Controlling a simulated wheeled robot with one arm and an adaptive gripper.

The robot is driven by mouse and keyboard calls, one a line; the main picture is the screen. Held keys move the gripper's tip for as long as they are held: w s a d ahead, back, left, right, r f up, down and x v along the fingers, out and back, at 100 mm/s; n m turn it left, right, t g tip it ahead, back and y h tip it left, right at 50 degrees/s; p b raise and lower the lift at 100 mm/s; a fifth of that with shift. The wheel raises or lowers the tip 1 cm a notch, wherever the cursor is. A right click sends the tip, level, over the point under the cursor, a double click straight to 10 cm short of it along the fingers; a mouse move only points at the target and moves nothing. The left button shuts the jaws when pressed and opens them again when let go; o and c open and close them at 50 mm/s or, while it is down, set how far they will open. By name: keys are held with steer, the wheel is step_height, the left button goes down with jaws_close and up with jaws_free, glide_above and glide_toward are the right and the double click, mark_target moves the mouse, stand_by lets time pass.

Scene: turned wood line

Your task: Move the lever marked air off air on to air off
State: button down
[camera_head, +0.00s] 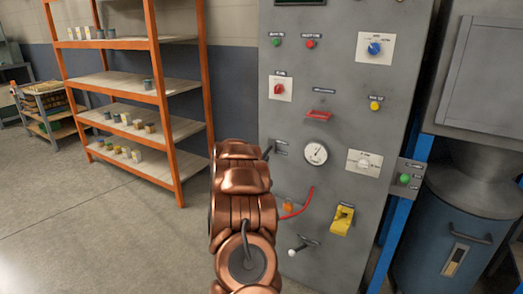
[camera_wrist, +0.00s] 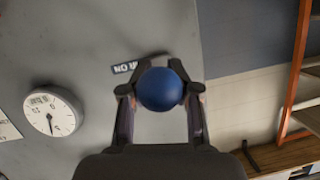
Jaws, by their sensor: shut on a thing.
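In the wrist view a round blue knob (camera_wrist: 161,89) sits between the two fingers of my gripper (camera_wrist: 160,92), which is shut on it. A small dark label (camera_wrist: 138,63) on the grey panel just beyond the knob appears upside down; its visible letters seem to read "air on", partly covered by the gripper. The lever's shaft and the "air off" label cannot be made out. In the head view my copper arm hides the knob and most of the gripper, at the panel's left edge beside two small labels (camera_head: 281,147).
The grey control panel (camera_head: 345,100) carries a gauge (camera_head: 316,153), a red handle (camera_head: 319,115), a yellow switch (camera_head: 342,220) and a white-knobbed lever (camera_head: 292,252). An orange shelf rack (camera_head: 160,100) stands at left; the floor (camera_head: 90,240) before it is clear.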

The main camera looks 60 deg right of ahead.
steer(key=shift+a+r+y+p, duration=0.15)
steer(key=shift+r+y+p, duration=0.5)
steer(key=shift+p, duration=2.65)
steer(key=shift+a+r+y+p, duration=0.15)
steer(key=shift+r+y+p, duration=0.45)
steer(key=shift+p, duration=2.65)
steer(key=p, duration=0.2)
steer(key=shift+w+d+r+p, duration=0.1)
steer(key=shift+r+p, duration=0.15)
steer(key=shift+p, duration=0.15)
steer(key=shift+r+p, duration=0.65)
steer(key=shift+p, duration=0.55)
steer(key=r+p, duration=0.1)
steer(key=p, duration=0.2)
steer(key=shift+d+r, duration=0.35)
steer(key=shift+d, duration=0.05)
steer(key=shift+r+p, duration=0.1)
steer(key=shift+p, duration=0.25)
steer(key=c, duration=1.1)
jaws_free()
steer(key=shift+c, duration=0.2)
